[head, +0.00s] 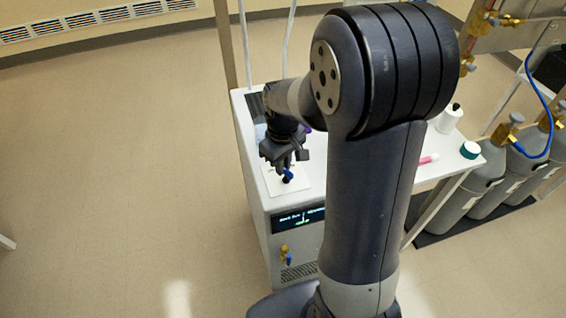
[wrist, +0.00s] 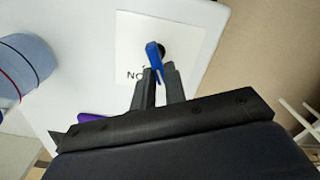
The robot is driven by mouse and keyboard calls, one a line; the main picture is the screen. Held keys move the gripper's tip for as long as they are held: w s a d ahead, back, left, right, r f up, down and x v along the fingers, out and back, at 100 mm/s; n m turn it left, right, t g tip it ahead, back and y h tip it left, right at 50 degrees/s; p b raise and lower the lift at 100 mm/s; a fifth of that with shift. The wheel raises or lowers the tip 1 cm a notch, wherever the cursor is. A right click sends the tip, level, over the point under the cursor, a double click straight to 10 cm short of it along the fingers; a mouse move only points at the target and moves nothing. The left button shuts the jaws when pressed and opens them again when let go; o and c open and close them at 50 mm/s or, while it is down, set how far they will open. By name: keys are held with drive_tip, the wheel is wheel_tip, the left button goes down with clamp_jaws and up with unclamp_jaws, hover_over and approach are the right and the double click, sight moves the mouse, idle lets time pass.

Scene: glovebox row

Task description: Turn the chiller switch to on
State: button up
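The chiller switch is a blue lever on a dark round hub, on a white plate on top of the white chiller. It shows in the head view (head: 288,174) and the wrist view (wrist: 154,56). Letters beside it in the wrist view look like "NO", which may be "ON" upside down; a finger partly covers that area. My gripper (head: 287,163) reaches down to the switch. In the wrist view its fingers (wrist: 160,78) are close together, with the blue lever between them and seemingly against both. The chiller (head: 259,213) has a lit display (head: 298,219) on its front.
A white bench with a white bottle (head: 450,119), a teal-lidded jar (head: 470,150) and a pink tube (head: 428,160) adjoins on the right. Grey gas cylinders (head: 465,200) stand beyond it. A blue-grey cylinder (wrist: 25,65) is left of the plate. The floor on the left is clear.

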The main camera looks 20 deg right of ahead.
clamp_jaws()
drive_tip(key=shift+m, duration=0.3)
drive_tip(key=shift+w+d+m, duration=0.1)
drive_tip(key=shift+d+m, duration=0.05)
drive_tip(key=shift+m, duration=1.1)
drive_tip(key=shift+d+m, duration=0.15)
drive_tip(key=shift+m, duration=1.1)
drive_tip(key=shift+o, duration=2.4)
unclamp_jaws()
wheel_tip(320, 180, up, 11)
